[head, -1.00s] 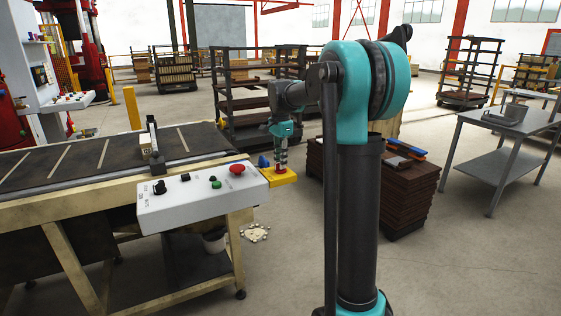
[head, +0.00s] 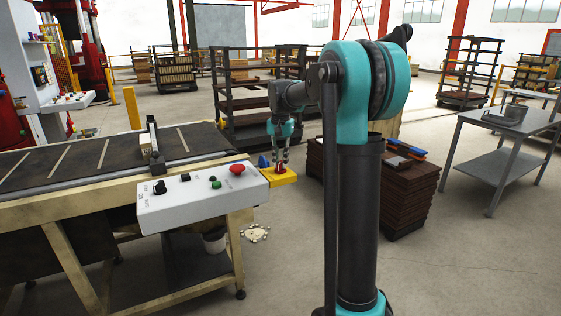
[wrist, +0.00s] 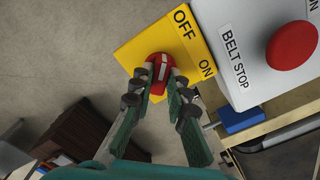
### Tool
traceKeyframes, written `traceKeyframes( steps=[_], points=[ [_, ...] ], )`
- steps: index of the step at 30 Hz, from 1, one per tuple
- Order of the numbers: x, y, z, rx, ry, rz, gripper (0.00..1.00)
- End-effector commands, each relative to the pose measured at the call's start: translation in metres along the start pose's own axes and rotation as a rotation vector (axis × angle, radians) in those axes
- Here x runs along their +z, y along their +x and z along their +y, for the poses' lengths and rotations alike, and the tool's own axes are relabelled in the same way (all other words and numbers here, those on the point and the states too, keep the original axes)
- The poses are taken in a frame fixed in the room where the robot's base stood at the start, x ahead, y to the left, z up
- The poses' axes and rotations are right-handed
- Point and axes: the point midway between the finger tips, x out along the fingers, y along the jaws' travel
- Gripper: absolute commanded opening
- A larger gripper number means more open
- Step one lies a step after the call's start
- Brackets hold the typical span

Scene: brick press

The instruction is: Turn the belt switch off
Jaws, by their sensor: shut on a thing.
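The belt switch is a red knob with a white stripe (wrist: 161,70) on a yellow plate (wrist: 135,49) marked OFF and ON. In the wrist view the stripe runs roughly up and down, with OFF to its upper right and ON to its right. The yellow plate also shows in the head view (head: 290,176), at the right end of the white control box. My gripper (wrist: 161,82) is shut on the red knob, one finger on each side. In the head view my gripper (head: 281,165) points down over the plate; the knob is small there.
The white control box (head: 190,205) sits beside the plate and bears a red BELT STOP button (wrist: 291,45) close to my fingers. A small blue block (wrist: 240,119) is just right of them. The conveyor (head: 80,168) lies left; stacked brown boards (head: 350,185) stand right.

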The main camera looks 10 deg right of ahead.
Motion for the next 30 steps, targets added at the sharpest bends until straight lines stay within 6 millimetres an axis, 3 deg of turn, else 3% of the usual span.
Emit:
traceKeyframes(
  steps=[15,16,20,30],
  points=[
    [-0.0006,-0.0004,-0.0003,-0.001,-0.018,0.001,0.00],
    [-0.0006,-0.0004,-0.0003,-0.001,-0.018,0.001,0.19],
    [-0.0004,-0.0003,-0.0002,0.000,-0.017,0.001,0.35],
    [-0.0002,-0.0021,-0.0001,0.000,-0.017,0.000,0.36]
  ],
)
